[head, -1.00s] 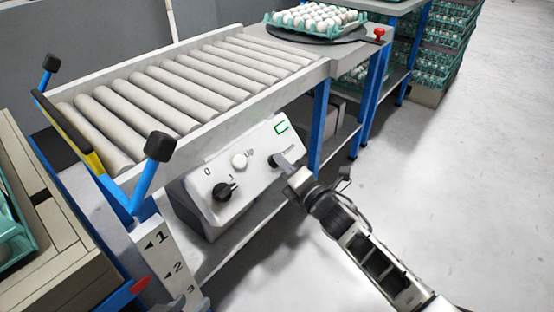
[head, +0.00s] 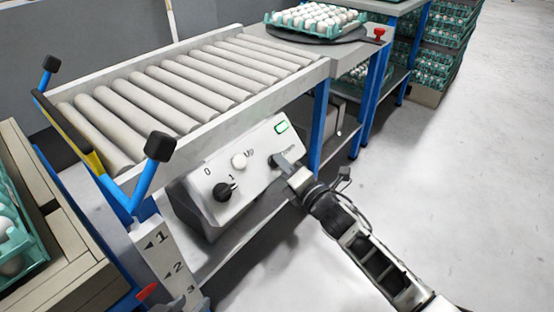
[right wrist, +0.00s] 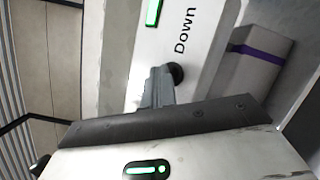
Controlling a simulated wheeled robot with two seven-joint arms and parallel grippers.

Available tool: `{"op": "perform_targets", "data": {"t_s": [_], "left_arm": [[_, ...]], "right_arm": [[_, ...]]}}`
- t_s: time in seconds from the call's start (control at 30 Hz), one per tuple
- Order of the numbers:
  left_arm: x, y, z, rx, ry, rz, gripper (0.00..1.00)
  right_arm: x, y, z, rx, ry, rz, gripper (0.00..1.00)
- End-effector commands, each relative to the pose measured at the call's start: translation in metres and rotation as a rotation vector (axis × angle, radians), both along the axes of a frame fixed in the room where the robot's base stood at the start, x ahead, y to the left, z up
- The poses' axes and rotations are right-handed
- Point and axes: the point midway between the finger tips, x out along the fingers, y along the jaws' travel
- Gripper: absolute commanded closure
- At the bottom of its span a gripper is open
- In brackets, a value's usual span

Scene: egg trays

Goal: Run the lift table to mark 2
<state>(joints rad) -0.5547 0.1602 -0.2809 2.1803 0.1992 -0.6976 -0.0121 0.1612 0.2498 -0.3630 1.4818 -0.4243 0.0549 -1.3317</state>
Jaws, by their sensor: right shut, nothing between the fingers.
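The lift table (head: 92,272), with a pale slatted top, is at the lower left in the head view. Its red pointer (head: 148,291) is beside the white scale (head: 158,250) marked 1, 2 and 3. It looks near or a little below mark 2; the exact reading is hard to tell. The control box (head: 212,212) has a black knob (head: 223,192), a white Up button (head: 239,161) and a Down button. My right gripper (head: 279,162) is shut, its tips at the dark Down button (right wrist: 176,72), apparently touching it. My left gripper is out of view.
A green egg tray (head: 30,253) rides on the lift table. A roller conveyor (head: 190,90) stands above the control box, leading to a turntable (head: 318,36) with a full egg tray (head: 270,17). A green lamp (head: 282,127) glows on the box. The right floor is clear.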

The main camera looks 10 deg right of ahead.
Motion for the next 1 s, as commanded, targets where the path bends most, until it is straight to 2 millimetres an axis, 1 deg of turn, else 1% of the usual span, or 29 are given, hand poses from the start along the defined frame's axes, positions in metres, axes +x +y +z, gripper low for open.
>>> {"op": "perform_targets", "data": {"t_s": [0.1, 0.27, 0.43, 0.83, 1.0], "left_arm": [[0.0, 0.001, -0.001, 0.005, 0.001, 0.0, 0.64], [0.0, 0.002, 0.002, 0.011, 0.007, 0.002, 0.64], [0.0, 0.003, 0.009, 0.013, 0.011, 0.003, 0.64], [-0.003, 0.001, 0.011, 0.005, 0.016, -0.001, 0.64], [-0.002, 0.001, 0.027, 0.005, 0.015, -0.001, 0.64]], "right_arm": [[-0.001, 0.0, 0.0, -0.001, 0.002, 0.0, 1.0], [-0.004, -0.003, 0.005, -0.001, 0.003, 0.0, 1.0], [-0.01, -0.008, 0.012, -0.001, 0.002, 0.0, 1.0], [-0.012, -0.01, 0.014, 0.0, 0.0, 0.0, 1.0], [-0.02, -0.016, 0.026, -0.001, 0.0, 0.0, 1.0]]}}
